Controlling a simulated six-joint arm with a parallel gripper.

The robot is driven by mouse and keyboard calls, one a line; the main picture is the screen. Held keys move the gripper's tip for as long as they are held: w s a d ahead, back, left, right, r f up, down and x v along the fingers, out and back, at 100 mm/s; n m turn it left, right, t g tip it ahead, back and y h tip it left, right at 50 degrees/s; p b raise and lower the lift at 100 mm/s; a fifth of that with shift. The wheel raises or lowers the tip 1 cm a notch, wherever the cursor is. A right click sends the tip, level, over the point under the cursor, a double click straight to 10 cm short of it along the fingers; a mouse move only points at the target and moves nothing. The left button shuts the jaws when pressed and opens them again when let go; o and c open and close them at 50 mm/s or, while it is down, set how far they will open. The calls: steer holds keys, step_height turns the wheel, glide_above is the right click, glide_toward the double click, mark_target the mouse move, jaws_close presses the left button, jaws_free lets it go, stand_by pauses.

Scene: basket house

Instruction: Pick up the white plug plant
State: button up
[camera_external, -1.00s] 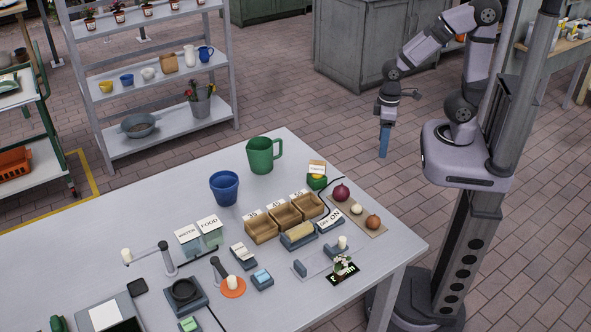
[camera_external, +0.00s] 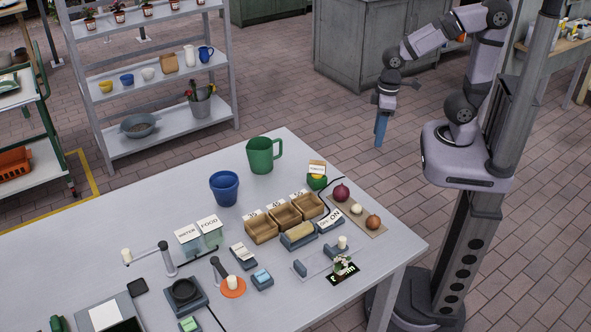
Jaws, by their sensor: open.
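A small plant with white flowers and some green (camera_external: 343,264) stands near the front right edge of the table, on or beside a black label with partly hidden lettering. It looks upright. My gripper (camera_external: 380,142) hangs pointing down beyond the table's right edge, over the floor, well apart from the plant. It is open and empty; the gap between its blue fingers is not clear from this angle.
The table (camera_external: 120,225) holds wooden trays (camera_external: 262,230), a green jug (camera_external: 263,155), a blue cup (camera_external: 223,188) and a mat with onions (camera_external: 373,222). A clear stand with a white cylinder (camera_external: 342,242) is close behind the plant. The table's back left is clear.

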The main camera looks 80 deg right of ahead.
steer(key=w+a+f+n+t+y+b, duration=0.1)
steer(key=w+a+f+n+t+b, duration=0.15)
steer(key=w+a, duration=0.55)
step_height(320, 180, up, 3)
steer(key=n+t+y+b, duration=0.3)
steer(key=n+t+y, duration=0.2)
steer(key=n+y, duration=0.4)
glide_above(336, 271)
steer(key=s+d, duration=0.3)
steer(key=d, duration=0.1)
steer(key=m, duration=0.2)
steer(key=shift+n+y, duration=0.25)
steer(key=shift+y, duration=0.05)
steer(key=f, duration=1)
steer(key=shift+w+f, duration=0.1)
steer(key=shift+w, duration=0.15)
steer(key=shift+f, duration=0.5)
steer(key=shift+s+p+x, duration=0.25)
steer(key=shift+p+x, duration=1)
steer(key=shift+x, duration=2.4)
steer(key=shift+a, duration=0.15)
steer(key=c, duration=1.1)
